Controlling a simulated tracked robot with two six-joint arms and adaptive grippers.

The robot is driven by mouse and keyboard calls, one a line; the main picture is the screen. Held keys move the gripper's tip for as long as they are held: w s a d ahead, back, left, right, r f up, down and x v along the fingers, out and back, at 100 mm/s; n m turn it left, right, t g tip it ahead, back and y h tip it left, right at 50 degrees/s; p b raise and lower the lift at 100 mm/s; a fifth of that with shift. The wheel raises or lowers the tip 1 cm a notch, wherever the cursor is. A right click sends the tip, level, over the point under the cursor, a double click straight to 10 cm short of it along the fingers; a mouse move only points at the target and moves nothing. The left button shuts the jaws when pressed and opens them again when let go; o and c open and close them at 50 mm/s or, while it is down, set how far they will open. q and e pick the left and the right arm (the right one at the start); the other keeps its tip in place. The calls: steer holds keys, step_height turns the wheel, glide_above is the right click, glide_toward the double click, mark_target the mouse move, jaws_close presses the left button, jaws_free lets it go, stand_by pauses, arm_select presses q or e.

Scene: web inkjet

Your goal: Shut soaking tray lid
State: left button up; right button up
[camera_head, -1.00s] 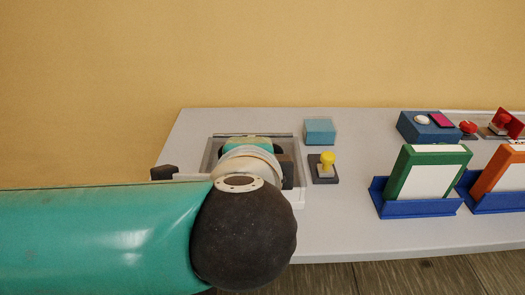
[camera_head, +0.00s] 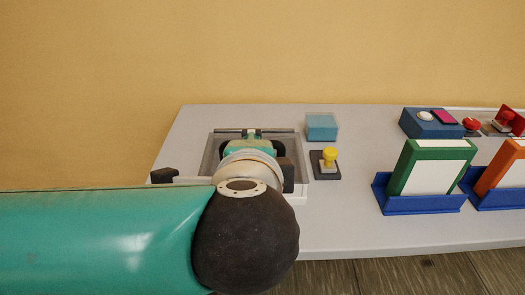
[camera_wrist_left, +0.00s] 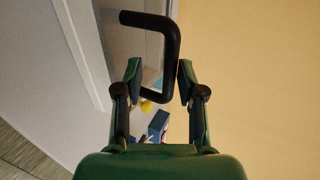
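The soaking tray (camera_head: 303,194) is a pale, grey-walled tray at the left of the table in the head view, largely hidden behind my left arm. A dark bar (camera_head: 280,131) runs along its back edge. In the left wrist view a black bent handle (camera_wrist_left: 172,50) stands out from a grey panel (camera_wrist_left: 122,42), which seems to be the lid; its angle is hard to tell. My left gripper (camera_wrist_left: 160,70) is open, with part of the handle between its fingers and no clear grip on it. In the head view it (camera_head: 252,136) is over the tray's back part. My right gripper is not in view.
A teal box (camera_head: 321,127) and a yellow-knobbed stamp (camera_head: 330,157) stand just right of the tray. Farther right are a blue box (camera_head: 430,124) and green (camera_head: 405,168) and orange (camera_head: 492,170) framed panels in blue stands. Bare table lies in front of the stamp.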

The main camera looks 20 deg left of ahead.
arm_select(q)
steer(key=shift+r, duration=0.1)
step_height(320, 180, up, 10)
stand_by(0.5)
